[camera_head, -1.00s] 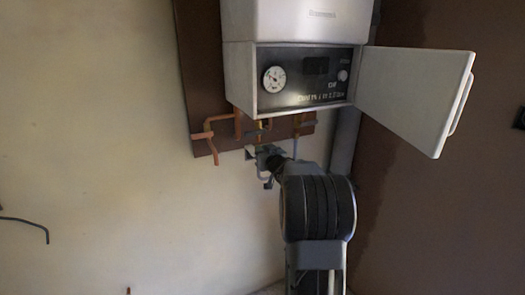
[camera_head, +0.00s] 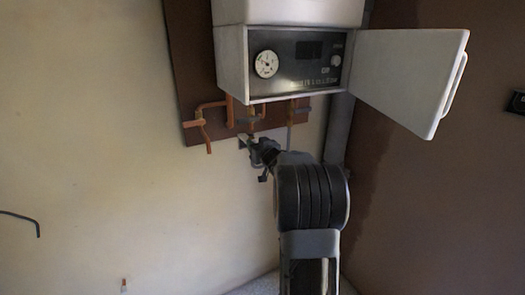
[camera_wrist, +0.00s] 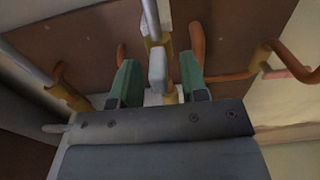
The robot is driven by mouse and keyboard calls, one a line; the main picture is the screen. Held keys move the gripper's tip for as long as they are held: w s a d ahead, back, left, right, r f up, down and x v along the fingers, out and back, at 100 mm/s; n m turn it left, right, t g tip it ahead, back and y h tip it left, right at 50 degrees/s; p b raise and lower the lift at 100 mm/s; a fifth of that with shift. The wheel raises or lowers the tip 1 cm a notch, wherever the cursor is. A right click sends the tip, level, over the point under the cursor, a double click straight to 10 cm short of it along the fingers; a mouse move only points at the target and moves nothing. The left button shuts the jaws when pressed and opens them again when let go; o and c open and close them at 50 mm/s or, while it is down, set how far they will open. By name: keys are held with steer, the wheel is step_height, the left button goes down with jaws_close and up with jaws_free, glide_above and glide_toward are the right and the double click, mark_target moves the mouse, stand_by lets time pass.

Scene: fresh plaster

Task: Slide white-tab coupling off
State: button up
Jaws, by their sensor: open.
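In the wrist view, a pale grey-white tab (camera_wrist: 157,66) sits between the two green fingers of my gripper (camera_wrist: 158,82). The fingers are open, one on each side of it, with a gap showing on both sides. A brass fitting (camera_wrist: 155,42) shows just behind the tab, with a grey pipe (camera_wrist: 151,16) leading away from it. The lower end of the coupling is partly hidden by the gripper body. In the head view, my gripper (camera_head: 244,143) is at the pipes under the boiler, small and dim, and the coupling cannot be made out clearly.
The white boiler (camera_head: 230,60) hangs above my arm, its front door (camera_head: 405,80) swung open to the right. Copper pipes (camera_head: 205,125) stand close to the left of the gripper, against a brown board (camera_head: 187,60). The pale wall at left is mostly clear.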

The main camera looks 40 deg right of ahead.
steer(key=s+a+b, duration=0.1)
steer(key=s, duration=1.2)
steer(key=shift+s+a+b, duration=0.15)
steer(key=shift+a+b, duration=0.25)
steer(key=s+d+f+m+g+h, duration=0.35)
steer(key=s+f+g, duration=0.35)
steer(key=f+g, duration=0.25)
steer(key=s+a+f+n+g+y, duration=0.1)
steer(key=s+a+n+g+y, duration=0.1)
steer(key=a, duration=1.2)
steer(key=s+a+f+n+g+y, duration=0.1)
steer(key=s+a, duration=0.6)
steer(key=a, duration=0.8)
steer(key=n+g+y, duration=0.1)
steer(key=n+y, duration=0.1)
steer(key=y, duration=0.1)
steer(key=shift+a+f, duration=0.15)
steer(key=shift+f, duration=0.1)
steer(key=shift+s+g, duration=0.1)
steer(key=shift+g, duration=0.15)
